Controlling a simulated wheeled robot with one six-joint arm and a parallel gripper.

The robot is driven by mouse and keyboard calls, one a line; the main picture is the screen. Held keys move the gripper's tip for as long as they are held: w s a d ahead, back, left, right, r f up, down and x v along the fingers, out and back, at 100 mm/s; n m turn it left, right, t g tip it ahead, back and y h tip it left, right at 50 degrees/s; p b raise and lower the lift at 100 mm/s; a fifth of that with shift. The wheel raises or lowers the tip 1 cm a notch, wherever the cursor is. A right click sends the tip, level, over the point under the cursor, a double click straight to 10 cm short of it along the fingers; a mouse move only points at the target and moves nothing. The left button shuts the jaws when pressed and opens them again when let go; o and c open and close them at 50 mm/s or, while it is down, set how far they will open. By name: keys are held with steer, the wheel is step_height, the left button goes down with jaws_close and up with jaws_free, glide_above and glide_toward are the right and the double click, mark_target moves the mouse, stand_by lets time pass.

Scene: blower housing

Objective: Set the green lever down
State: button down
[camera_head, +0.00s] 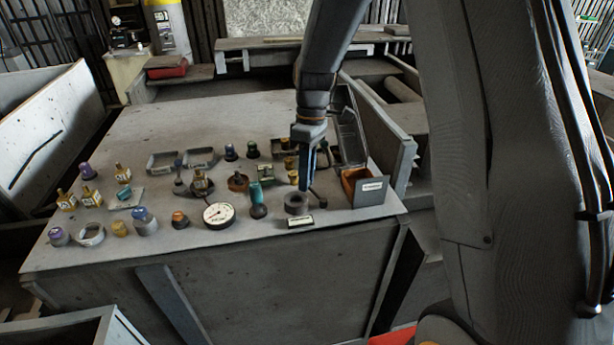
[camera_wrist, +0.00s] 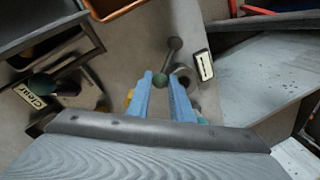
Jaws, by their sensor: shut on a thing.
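My gripper (camera_wrist: 161,79) is shut on the green lever's round green knob (camera_wrist: 161,81), which sits between the blue fingertips in the wrist view. The lever's thin dark rod (camera_wrist: 169,60) runs away from the knob to a round dark end. In the head view my gripper (camera_head: 306,187) points down over the front right part of the bench, and the rod shows dark beside the fingertips. The knob is hidden there. I cannot tell whether the lever touches the bench.
A grey ring (camera_head: 297,203) and a small label plate (camera_head: 301,221) are close to my gripper. An orange-lined box (camera_head: 369,192) stands to its right, with an open clear-lidded case (camera_head: 347,136) behind. A dial gauge (camera_head: 218,214) and several knobs crowd the left.

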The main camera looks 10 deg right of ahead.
steer(key=shift+r, duration=0.1)
steer(key=c, duration=1.6)
jaws_free()
steer(key=shift+a, duration=0.1)
steer(key=shift+w+d+r+b, duration=0.2)
steer(key=shift+r+b, duration=0.15)
steer(key=shift+r, duration=0.9)
steer(key=shift+w+d+r+b, duration=0.15)
steer(key=shift+r+b, duration=0.25)
steer(key=shift+r, duration=0.9)
steer(key=shift+w+d+r+b, duration=0.1)
steer(key=shift+w+r+b, duration=0.2)
steer(key=shift+r, duration=0.95)
steer(key=shift+s, duration=0.1)
